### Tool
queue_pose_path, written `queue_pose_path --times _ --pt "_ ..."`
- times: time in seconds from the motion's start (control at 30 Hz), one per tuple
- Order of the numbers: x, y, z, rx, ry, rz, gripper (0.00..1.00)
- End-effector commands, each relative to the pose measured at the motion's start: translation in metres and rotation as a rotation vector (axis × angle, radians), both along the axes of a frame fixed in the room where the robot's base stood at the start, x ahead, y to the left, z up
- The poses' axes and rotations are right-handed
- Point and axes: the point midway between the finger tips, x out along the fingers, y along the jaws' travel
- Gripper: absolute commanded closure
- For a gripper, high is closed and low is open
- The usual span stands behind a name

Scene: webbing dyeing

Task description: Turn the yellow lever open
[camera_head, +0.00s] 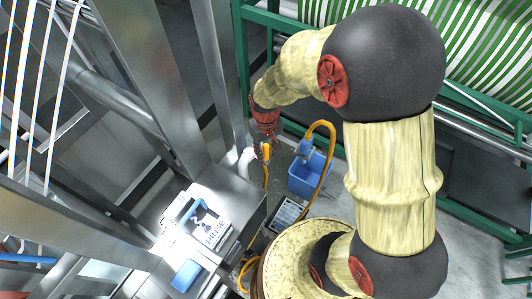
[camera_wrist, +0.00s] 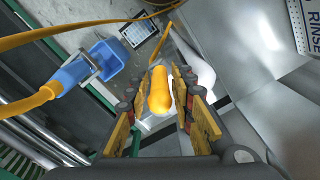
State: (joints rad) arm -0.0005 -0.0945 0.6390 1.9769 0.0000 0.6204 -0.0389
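The yellow lever (camera_wrist: 160,92) is a rounded bar in the middle of the wrist view, lying lengthwise between my fingers. It also shows as a small yellow piece below my gripper in the head view (camera_head: 266,152). My gripper (camera_wrist: 161,88) looks open around the lever, one yellow finger on each side, with narrow gaps. Whether either finger touches it is hard to tell. In the head view my gripper (camera_head: 265,127) points down beside the metal frame. A white pipe (camera_wrist: 199,76) lies just right of the lever, partly hidden by the right finger.
A blue bucket (camera_head: 309,178) stands on the floor, with a blue nozzle (camera_head: 305,147) on an orange hose (camera_head: 331,150) above it. A steel box with a RINSE sign (camera_head: 209,228) stands at lower left. Metal posts (camera_head: 222,75) rise close left of my gripper.

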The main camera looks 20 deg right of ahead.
Motion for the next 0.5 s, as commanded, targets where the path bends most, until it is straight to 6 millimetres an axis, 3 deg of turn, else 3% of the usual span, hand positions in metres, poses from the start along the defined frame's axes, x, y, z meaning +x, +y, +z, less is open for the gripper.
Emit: queue_pose_path --times 0.2,0.5 --pt "0.000 0.000 -0.015 0.000 0.000 0.000 0.76" --pt "0.000 0.000 -0.016 0.000 0.000 0.000 0.78"
